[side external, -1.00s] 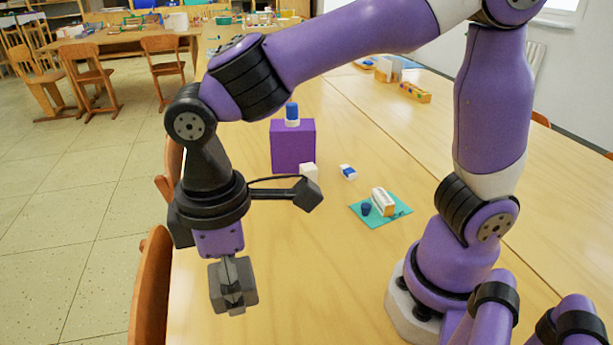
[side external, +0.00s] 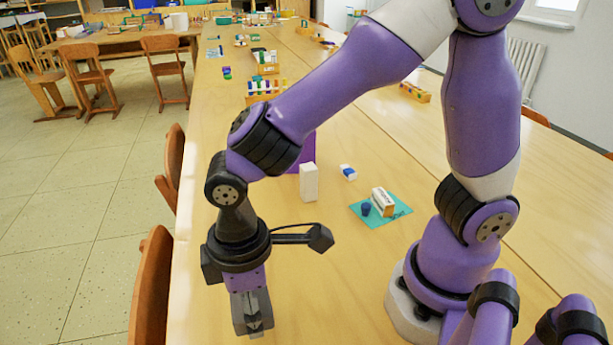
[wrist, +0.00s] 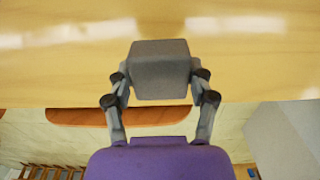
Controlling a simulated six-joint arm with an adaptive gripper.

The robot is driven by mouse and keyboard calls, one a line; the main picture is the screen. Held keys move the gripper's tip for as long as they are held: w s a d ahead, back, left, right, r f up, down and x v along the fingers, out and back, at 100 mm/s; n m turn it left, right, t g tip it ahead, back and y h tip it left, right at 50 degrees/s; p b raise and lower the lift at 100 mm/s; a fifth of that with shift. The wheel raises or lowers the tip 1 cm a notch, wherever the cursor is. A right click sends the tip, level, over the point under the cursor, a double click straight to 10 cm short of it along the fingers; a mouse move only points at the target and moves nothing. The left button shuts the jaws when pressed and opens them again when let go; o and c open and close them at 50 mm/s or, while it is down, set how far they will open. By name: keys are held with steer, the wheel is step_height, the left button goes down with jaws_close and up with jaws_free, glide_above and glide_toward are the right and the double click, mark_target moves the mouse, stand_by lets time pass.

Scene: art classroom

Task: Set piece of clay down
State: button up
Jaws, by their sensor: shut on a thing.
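The piece of clay is a grey block (side external: 239,311) near the table's left edge in the side view. My gripper (side external: 254,323) points down and is shut on it. In the wrist view the clay (wrist: 160,68) sits between the two fingers, with the table behind it and the table edge crossing just below. Whether the clay's underside touches the table or hangs just above it, I cannot tell.
A white upright box (side external: 309,182), a blue-and-white eraser (side external: 348,172) and a teal sheet (side external: 376,218) lie beyond my gripper. A small white carton (side external: 382,202) and dark blue cup (side external: 365,209) stand on the sheet. Chairs (side external: 150,285) line the left edge.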

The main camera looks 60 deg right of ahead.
steer(key=shift+w+f, duration=0.15)
steer(key=shift+f, duration=1.95)
steer(key=o, duration=1.3)
steer(key=shift+f, duration=0.1)
steer(key=shift+c, duration=0.2)
step_height(320, 180, up, 12)
steer(key=shift+d, duration=0.1)
steer(key=d+r+m+t, duration=0.2)
steer(key=d+m, duration=0.2)
steer(key=d, duration=0.4)
steer(key=s+d+r+m+t, duration=0.1)
steer(key=d+r+m+t, duration=0.2)
steer(key=d+m, duration=0.2)
steer(key=d, duration=0.3)
steer(key=shift+s+t, duration=0.25)
steer(key=shift+t, duration=0.05)
